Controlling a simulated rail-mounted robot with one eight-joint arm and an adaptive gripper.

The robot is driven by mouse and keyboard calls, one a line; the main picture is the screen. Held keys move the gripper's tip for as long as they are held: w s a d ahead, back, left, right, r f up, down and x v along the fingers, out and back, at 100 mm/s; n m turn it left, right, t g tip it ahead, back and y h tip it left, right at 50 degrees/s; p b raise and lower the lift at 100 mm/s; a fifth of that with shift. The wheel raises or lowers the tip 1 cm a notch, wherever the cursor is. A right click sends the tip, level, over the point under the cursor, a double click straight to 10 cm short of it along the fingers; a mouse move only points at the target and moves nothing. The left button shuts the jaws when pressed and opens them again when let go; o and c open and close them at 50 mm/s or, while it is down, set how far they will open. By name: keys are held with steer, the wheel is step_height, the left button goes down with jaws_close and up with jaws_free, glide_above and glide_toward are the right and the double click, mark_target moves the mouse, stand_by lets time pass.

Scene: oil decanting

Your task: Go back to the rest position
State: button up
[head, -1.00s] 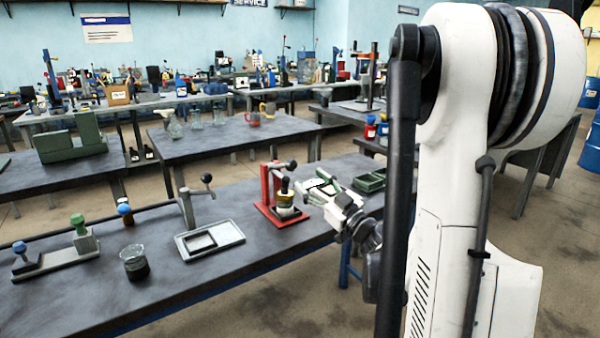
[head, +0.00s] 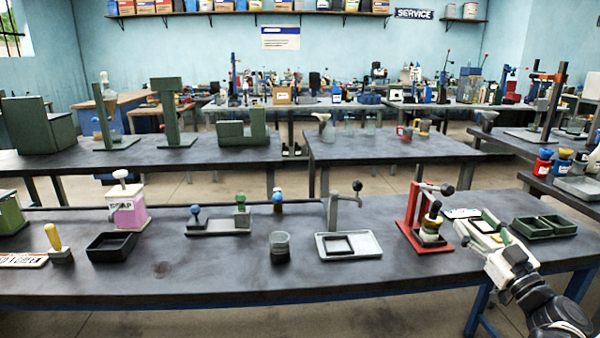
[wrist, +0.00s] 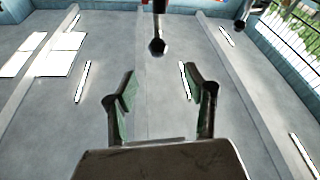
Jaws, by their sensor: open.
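My gripper (head: 490,228) is at the right end of the front workbench (head: 200,272) in the head view, just right of the red press (head: 414,215). Its greenish-padded fingers are apart in the wrist view (wrist: 164,95), with nothing between them. A dark ball knob on a rod (wrist: 157,46) shows beyond the fingertips. The wrist camera looks onto a grey surface with bright strips, apparently the ceiling. In the head view, whether the gripper touches anything near the press cannot be told.
Left of the press are a grey tray (head: 372,248), a dark beaker (head: 280,247), a black tray (head: 110,246) and a pink soap dispenser (head: 127,206). The bench's front strip is largely clear.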

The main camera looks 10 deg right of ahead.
steer(key=a+g+y+p, duration=0.35)
steer(key=a+g, duration=0.55)
steer(key=a, duration=1.3)
steer(key=s+a+m+g+h+p, duration=0.1)
steer(key=s+a+m+g+h, duration=0.1)
steer(key=s, duration=0.6)
steer(key=s+a+f+m+g+h+p, duration=0.1)
steer(key=s+a+m+g+h, duration=0.1)
steer(key=s, duration=0.6)
steer(key=a+g+h, duration=0.1)
steer(key=a, duration=0.1)
steer(key=shift+a, duration=0.4)
